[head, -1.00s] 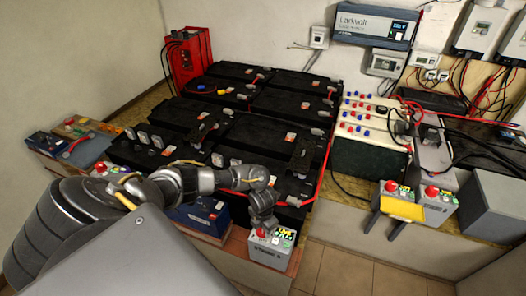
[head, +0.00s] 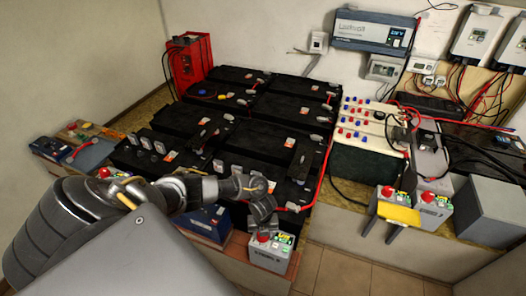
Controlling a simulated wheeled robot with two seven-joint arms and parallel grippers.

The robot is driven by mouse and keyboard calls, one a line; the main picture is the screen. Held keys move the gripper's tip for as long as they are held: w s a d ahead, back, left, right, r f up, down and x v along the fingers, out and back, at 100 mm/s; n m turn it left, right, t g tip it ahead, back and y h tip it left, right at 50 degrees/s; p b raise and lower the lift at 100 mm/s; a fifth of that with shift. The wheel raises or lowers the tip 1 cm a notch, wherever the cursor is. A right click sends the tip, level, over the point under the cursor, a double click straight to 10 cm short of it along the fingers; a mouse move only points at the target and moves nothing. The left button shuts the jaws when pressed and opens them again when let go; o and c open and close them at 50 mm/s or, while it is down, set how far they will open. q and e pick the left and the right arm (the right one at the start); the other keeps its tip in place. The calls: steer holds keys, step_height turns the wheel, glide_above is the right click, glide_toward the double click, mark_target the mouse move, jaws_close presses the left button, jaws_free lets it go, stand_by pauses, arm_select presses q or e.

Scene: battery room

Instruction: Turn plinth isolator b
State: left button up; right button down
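A grey isolator box (head: 269,255) with a red knob (head: 263,237) and a green and white label on top stands at the front edge, low in the middle. Lettering on its front is too small to read surely. My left gripper (head: 265,226) points down right above the red knob, at its back side. Its fingertips partly hide the knob, so I cannot tell whether they touch it or how far apart they are. My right gripper is not in view.
Two similar red-knobbed boxes (head: 433,209) stand at the right, with a yellow block with dark prongs (head: 398,214) in front. Black batteries (head: 263,133) fill the ledge behind my gripper. Red cables (head: 292,207) run close behind the isolator. Tiled floor (head: 345,275) lies free at front right.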

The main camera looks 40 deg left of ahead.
arm_select(q)
steer(key=shift+n+p, duration=0.75)
steer(key=shift+n, duration=1.05)
steer(key=o, duration=1)
step_height(320, 180, up, 11)
steer(key=p, duration=0.1)
steer(key=shift+f, duration=0.1)
